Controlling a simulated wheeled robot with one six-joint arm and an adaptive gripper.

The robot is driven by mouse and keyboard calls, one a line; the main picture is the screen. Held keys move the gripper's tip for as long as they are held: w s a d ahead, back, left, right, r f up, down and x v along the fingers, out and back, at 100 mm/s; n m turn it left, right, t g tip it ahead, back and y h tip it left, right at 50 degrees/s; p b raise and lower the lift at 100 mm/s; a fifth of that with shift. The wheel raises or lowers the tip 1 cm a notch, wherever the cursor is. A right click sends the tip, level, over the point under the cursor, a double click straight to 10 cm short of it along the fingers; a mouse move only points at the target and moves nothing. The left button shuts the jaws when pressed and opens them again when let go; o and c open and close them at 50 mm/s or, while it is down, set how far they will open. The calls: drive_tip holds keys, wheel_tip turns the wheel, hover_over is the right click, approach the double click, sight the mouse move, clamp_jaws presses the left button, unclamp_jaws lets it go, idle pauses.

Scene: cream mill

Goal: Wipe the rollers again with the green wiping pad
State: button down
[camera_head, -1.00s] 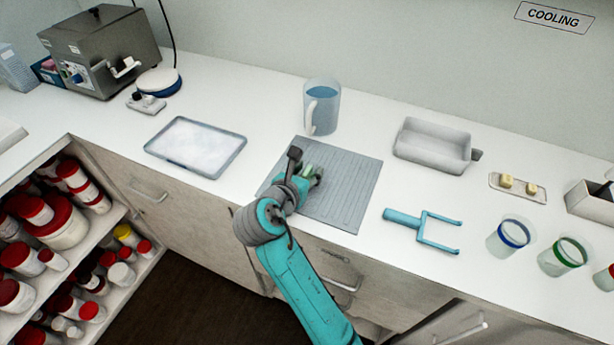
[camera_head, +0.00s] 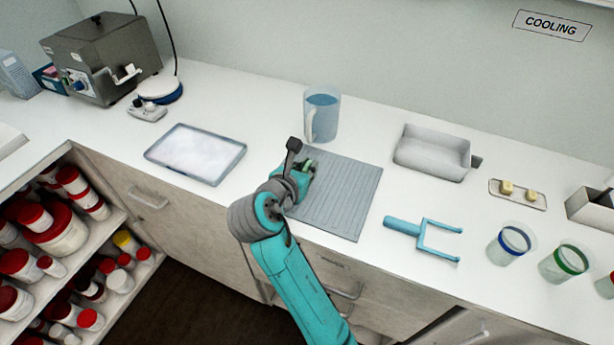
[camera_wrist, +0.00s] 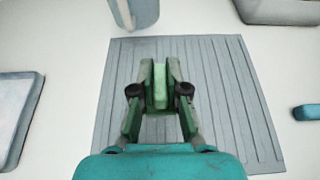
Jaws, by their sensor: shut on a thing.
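My gripper (camera_wrist: 160,90) is shut on the green wiping pad (camera_wrist: 160,84), which stands as a narrow pale green block between the fingertips. In the head view my gripper (camera_head: 305,166) is over the left part of the grey ribbed mat (camera_head: 343,200), partly hidden by my wrist. I cannot tell whether the pad touches the mat. The steel machine (camera_head: 115,62) with a front handle stands at the back left. No rollers can be made out clearly in either view.
A clear jug (camera_head: 322,112) of bluish liquid stands behind the mat. A shallow tray (camera_head: 196,153) lies left of it. A grey bin (camera_head: 432,153) and a blue fork-like tool (camera_head: 424,236) are right. Ringed cups (camera_head: 508,245) stand at the front right.

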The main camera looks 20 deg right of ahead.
sight(307, 166)
wheel_tip(307, 166, up, 6)
drive_tip(key=shift+f, duration=0.1)
